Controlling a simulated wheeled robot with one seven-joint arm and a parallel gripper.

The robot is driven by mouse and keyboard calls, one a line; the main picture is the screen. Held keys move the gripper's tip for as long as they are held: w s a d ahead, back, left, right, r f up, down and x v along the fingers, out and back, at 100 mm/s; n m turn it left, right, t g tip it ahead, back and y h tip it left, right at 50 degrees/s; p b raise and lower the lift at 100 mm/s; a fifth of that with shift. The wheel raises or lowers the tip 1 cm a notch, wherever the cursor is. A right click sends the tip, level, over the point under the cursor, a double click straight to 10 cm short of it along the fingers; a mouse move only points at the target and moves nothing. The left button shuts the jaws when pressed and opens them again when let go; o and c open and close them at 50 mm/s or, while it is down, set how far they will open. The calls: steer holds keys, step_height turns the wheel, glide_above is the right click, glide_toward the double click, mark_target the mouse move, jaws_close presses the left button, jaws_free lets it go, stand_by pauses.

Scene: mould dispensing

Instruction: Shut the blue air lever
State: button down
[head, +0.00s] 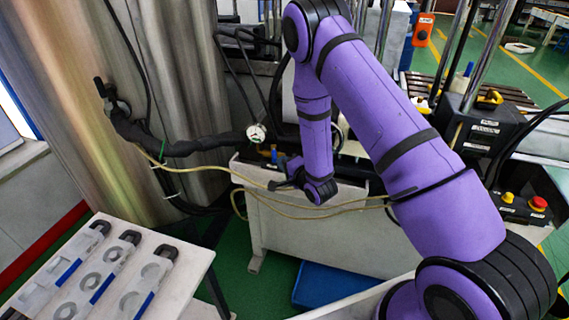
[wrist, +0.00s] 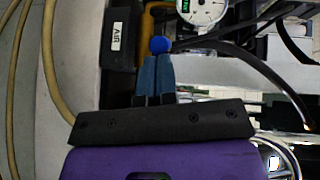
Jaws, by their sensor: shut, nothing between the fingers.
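The blue air lever shows in the wrist view as a round blue knob (wrist: 161,45), just beyond the tips of my gripper (wrist: 154,62). The gripper's blue-grey fingers are together with nothing between them. They hide whatever lies under the knob, and I cannot tell whether they touch it. A black block with a white AIR label (wrist: 117,36) is to the left of the knob.
A pressure gauge (head: 256,133) stands close behind the lever. Pale hoses (head: 225,173) run across the white cabinet (head: 285,225) near my gripper. A white table (head: 190,270) with moulds is at the lower left. A blue bin (head: 330,287) is on the floor.

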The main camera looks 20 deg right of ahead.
steer(key=shift+w+a+m+t+h, duration=0.2)
steer(key=shift+a+m+h, duration=0.55)
steer(key=shift+a+h, duration=0.25)
steer(key=shift+w+a+m+t+h, duration=0.1)
steer(key=shift+a+m+t+h, duration=0.1)
steer(key=shift+a+m+h, duration=0.8)
steer(key=shift+d+n, duration=0.1)
steer(key=shift+n, duration=0.15)
